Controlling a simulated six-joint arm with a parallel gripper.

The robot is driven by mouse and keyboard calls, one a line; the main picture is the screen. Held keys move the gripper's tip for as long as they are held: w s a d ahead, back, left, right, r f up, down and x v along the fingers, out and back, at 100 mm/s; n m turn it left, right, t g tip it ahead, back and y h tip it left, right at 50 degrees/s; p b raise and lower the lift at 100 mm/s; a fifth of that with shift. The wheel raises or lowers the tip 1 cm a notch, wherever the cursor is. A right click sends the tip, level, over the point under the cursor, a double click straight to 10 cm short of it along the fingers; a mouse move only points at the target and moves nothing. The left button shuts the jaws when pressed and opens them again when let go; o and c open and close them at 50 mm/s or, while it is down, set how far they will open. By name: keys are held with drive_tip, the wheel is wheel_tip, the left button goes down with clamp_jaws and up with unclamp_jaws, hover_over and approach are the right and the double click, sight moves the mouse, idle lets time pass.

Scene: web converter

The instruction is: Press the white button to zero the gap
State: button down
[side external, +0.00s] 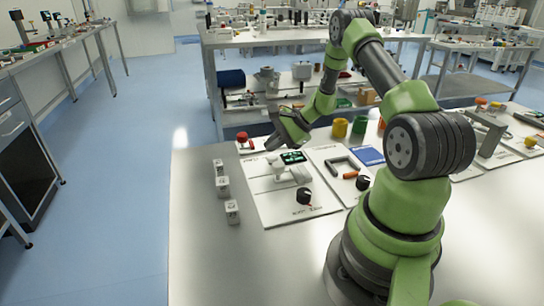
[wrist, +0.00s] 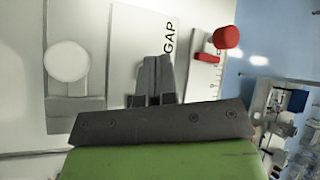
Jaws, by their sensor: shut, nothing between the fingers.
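A round white button-like disc (wrist: 67,61) sits on a grey mount at the left of the wrist view. I cannot tell for sure that it is the task's white button. The panel (wrist: 125,45) beside it carries the word GAP. My gripper (wrist: 155,62) is shut and empty, with its fingertips over the panel beside the GAP lettering, to the right of the disc. In the side view my gripper (side external: 271,141) hangs above the far end of a white panel (side external: 268,209), near a lit display (side external: 293,157) and a white device (side external: 300,173).
A red knob (wrist: 226,37) stands right of GAP; it also shows in the side view (side external: 242,136). A black knob (side external: 304,196) is on the panel's near part. Several small metal blocks (side external: 223,187) stand left. The bench front (side external: 215,260) is clear.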

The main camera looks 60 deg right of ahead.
sight(272, 157)
drive_tip(key=shift+r, duration=2.5)
drive_tip(key=shift+a+r, duration=0.1)
drive_tip(key=s+a+r+n+g, duration=0.2)
drive_tip(key=a+r+n, duration=0.7)
drive_tip(key=a+r, duration=0.6)
drive_tip(key=s+a+r+n+h, duration=0.1)
drive_tip(key=s+a+r+n, duration=0.2)
drive_tip(key=s, duration=0.4)
drive_tip(key=s+a+r+n+t+h, duration=0.1)
drive_tip(key=s+a+r+n, duration=0.2)
drive_tip(key=s+a+n, duration=0.2)
drive_tip(key=s+a, duration=0.1)
drive_tip(key=s, duration=0.2)
drive_tip(key=shift+n, duration=0.3)
